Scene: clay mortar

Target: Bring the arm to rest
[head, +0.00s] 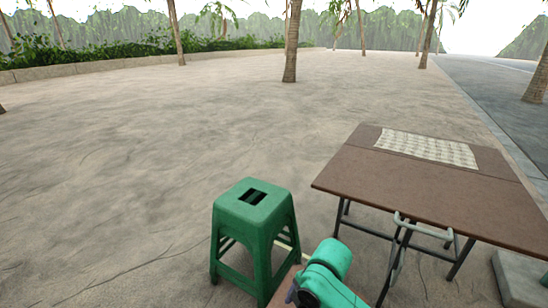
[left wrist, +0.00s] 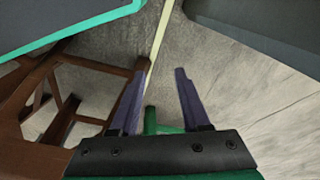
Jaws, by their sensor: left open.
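My left gripper (left wrist: 165,80) shows in the left wrist view with its two purple fingers apart. Nothing is between the fingertips but the ground further off. The gripper is near a brown wooden frame (left wrist: 38,100) on the left of that view; I cannot tell whether the left finger touches it. In the head view a teal arm link of mine (head: 325,270) is at the bottom, right of the green stool. The gripper's fingers cannot be made out there. My right gripper is in neither view.
A green plastic stool (head: 230,210) stands left of my arm. A brown folding table (head: 350,165) with a pale woven mat (head: 428,148) stands to the right. A thin pale stick (left wrist: 158,40) passes beyond the fingers. The sandy ground ahead is open, with trees further back.

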